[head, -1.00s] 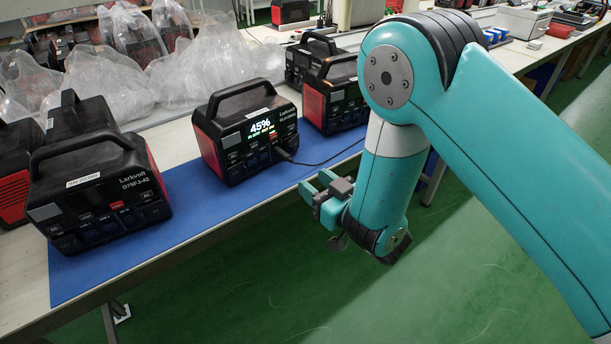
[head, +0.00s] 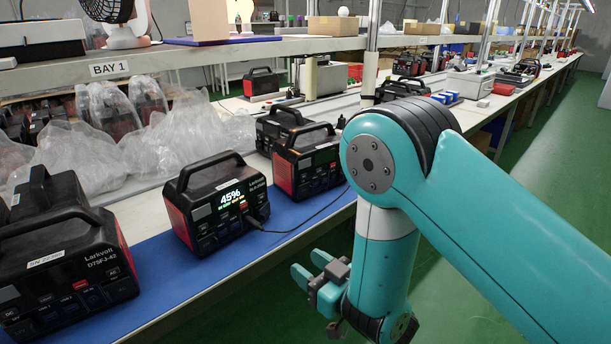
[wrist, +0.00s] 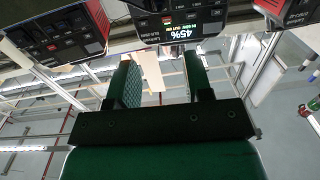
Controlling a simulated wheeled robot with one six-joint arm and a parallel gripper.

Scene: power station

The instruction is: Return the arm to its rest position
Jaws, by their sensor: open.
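My arm is folded with its teal forearm hanging down on the right of the head view. My gripper (head: 310,277) is open and empty, in front of the bench edge and apart from the power stations. In the wrist view, my gripper (wrist: 158,82) shows two spread fingers with nothing between them. The power station (head: 215,205) with a lit 45% display stands on the blue mat, a dark cable plugged into its front. It also shows upside down at the top of the wrist view (wrist: 178,25).
Another power station (head: 65,265) stands at the left, and one more (head: 308,165) stands behind the lit one. The blue mat (head: 180,275) runs along the bench edge. Clear plastic bags (head: 100,155) lie behind. A shelf marked BAY 1 (head: 109,68) is above. The green floor (head: 450,260) is free at the right.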

